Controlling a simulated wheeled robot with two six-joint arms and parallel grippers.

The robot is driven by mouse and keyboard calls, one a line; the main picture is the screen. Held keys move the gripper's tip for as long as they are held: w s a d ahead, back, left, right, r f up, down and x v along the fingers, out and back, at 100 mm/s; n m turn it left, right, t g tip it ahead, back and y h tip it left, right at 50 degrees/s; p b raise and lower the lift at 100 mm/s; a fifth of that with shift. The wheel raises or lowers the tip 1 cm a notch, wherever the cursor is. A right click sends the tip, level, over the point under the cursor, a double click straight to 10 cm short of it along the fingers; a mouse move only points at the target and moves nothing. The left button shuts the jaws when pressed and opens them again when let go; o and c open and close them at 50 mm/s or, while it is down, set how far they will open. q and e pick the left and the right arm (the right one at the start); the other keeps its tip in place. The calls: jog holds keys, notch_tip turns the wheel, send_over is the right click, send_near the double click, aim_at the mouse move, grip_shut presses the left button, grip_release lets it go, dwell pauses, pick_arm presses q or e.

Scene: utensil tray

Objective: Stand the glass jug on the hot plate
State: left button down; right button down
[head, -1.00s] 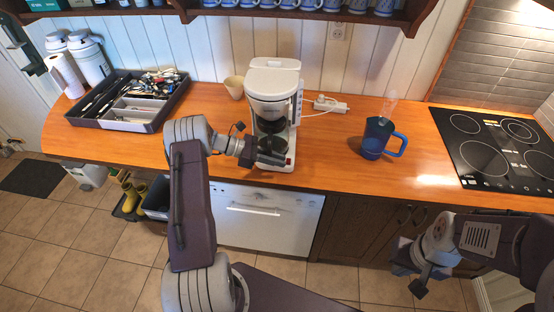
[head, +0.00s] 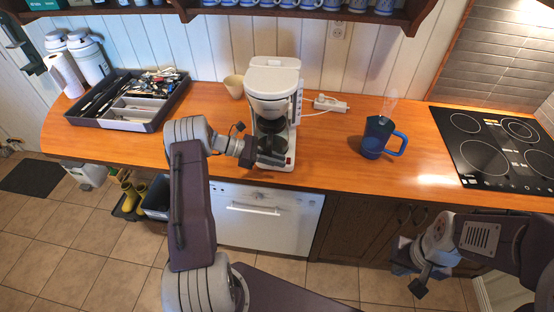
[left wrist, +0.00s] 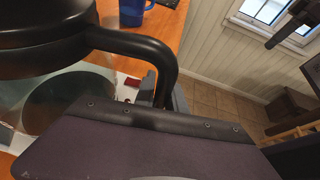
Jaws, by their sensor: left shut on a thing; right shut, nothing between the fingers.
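The glass jug (left wrist: 98,55) has a black lid and black handle. My left gripper (head: 254,153) is shut on that handle, at the front of the white coffee maker (head: 274,84). In the head view the gripper and the machine partly cover the jug. In the left wrist view a dark round disc, seemingly the hot plate (left wrist: 68,103), shows below the jug through the glass. I cannot tell whether the jug's base touches it. My right gripper (head: 420,284) is shut and empty, low in front of the cabinets.
A blue mug (head: 378,138) stands right of the coffee maker, with a black cooktop (head: 490,185) beyond it. A utensil tray (head: 150,126) is at the left, and a beige cup (head: 234,87) and power strip (head: 330,104) are near the wall. The counter between machine and mug is clear.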

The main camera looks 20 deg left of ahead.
pick_arm(q)
jog(key=c, duration=1.3)
grip_release()
jog(key=shift+s+a, duration=0.1)
jog(key=shift+a, duration=0.25)
jog(key=b+v, duration=0.2)
jog(key=v, duration=0.6)
jog(key=shift+r, duration=0.25)
jog(key=shift+s+a, duration=0.1)
jog(key=shift+s, duration=0.05)
